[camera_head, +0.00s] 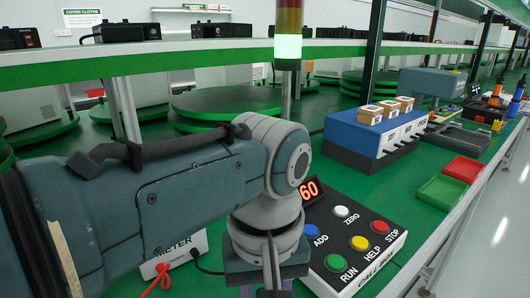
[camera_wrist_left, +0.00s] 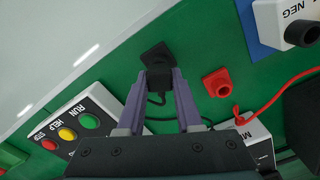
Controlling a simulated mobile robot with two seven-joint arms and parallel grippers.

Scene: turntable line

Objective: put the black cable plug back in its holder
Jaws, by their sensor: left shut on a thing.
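In the left wrist view, my left gripper (camera_wrist_left: 159,76) is shut on the black cable plug (camera_wrist_left: 160,82), which sits between the purple fingertips. A black square holder (camera_wrist_left: 156,55) lies on the green bench right at the fingertips. The plug overlaps or touches it; I cannot tell how deep it sits. A black cable (camera_wrist_left: 154,99) curls below the plug between the fingers. In the head view my left gripper (camera_head: 268,278) points down at the bottom edge, partly cut off, and hides the plug and holder. My right gripper is not in view.
A red holder (camera_wrist_left: 217,83) lies right of the black one, near a red cable (camera_wrist_left: 285,88). The meter (camera_head: 180,252) stands left of my gripper, the button box (camera_head: 345,238) right. A blue test unit (camera_head: 365,132) and red and green trays (camera_head: 440,191) stand further back.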

